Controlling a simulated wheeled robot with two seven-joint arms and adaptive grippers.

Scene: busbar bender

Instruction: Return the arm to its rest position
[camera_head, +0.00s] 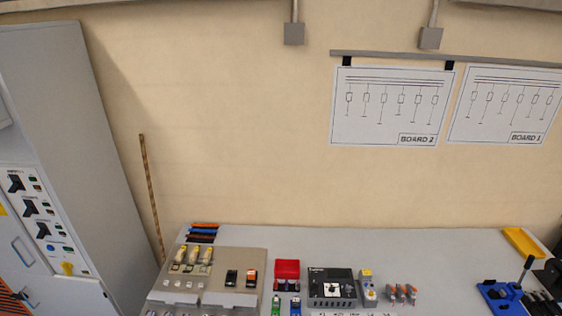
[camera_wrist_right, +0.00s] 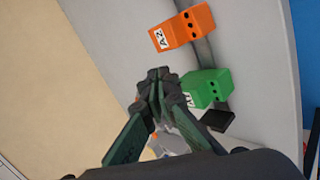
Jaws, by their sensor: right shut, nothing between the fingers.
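My right gripper (camera_wrist_right: 157,82) shows in the right wrist view with its dark green fingers closed together and nothing between them. Its tips appear over the pale grey surface, close to the left of a green block (camera_wrist_right: 205,88) with a white label. Whether the fingertips touch that block I cannot tell. Neither arm nor gripper of mine shows in the head view. My left gripper is out of view.
An orange block (camera_wrist_right: 184,27) labelled A2 and a black piece (camera_wrist_right: 218,118) lie near the green block. In the head view, the workbench (camera_head: 440,245) carries a beige panel (camera_head: 225,264), a red bin (camera_head: 287,269) and a blue tool (camera_head: 498,292). A grey cabinet (camera_head: 75,130) stands left.

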